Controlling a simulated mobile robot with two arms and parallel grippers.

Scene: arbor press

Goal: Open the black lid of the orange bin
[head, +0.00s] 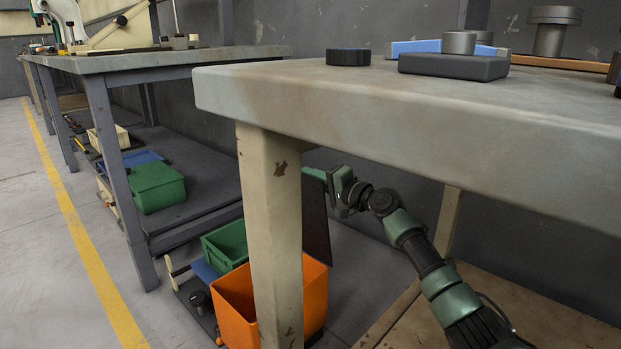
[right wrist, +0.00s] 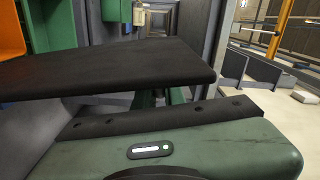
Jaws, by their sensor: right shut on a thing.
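The orange bin (head: 238,312) stands under the near table, partly hidden behind the table's leg; its open inside shows. The black lid (head: 316,222) stands roughly upright at the bin's right rear side, raised off the opening. My right gripper (head: 318,176) reaches in under the table and is shut on the lid near its upper edge. In the right wrist view the lid (right wrist: 110,72) is a dark plate across the picture beyond the green gripper body, and a bit of the orange bin (right wrist: 11,32) shows at top left. My left gripper is out of view.
The near table's top (head: 420,105) hangs over my right arm, and its cream leg (head: 272,215) stands before the bin. A green bin (head: 228,246) sits behind the orange one. Another green bin (head: 157,186) stands on the lower shelf at left. The floor at left is clear.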

